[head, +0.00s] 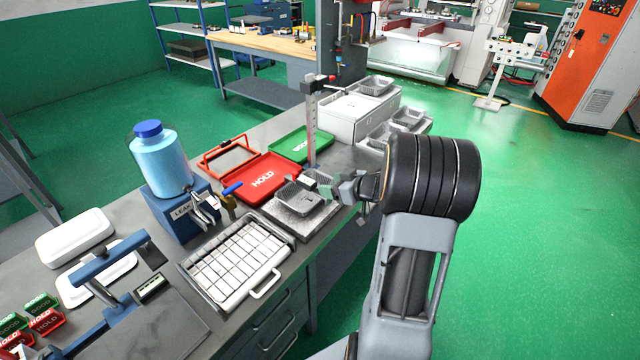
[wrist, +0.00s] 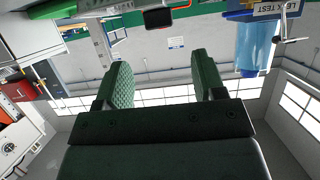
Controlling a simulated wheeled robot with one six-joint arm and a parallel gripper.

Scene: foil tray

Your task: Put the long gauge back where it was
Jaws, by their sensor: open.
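A tall upright gauge with a pale scale and a dark head (head: 313,125) stands on the bench behind my gripper in the head view. I cannot tell for sure that it is the long gauge. My gripper (head: 318,187) is open, low over a foil tray (head: 296,197) on a grey block (head: 301,226). Its arm partly hides the area to the right. In the wrist view the two green pads of my gripper (wrist: 160,75) stand apart with nothing seen between them. That view is upside down and shows mostly the room behind.
A red HOLD tray (head: 262,180) and a green tray (head: 303,145) lie behind the block. A blue-capped bottle (head: 160,165) stands on a blue box at the left. A white gridded tray (head: 264,286) lies in front. White bins (head: 352,116) stand at the back right.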

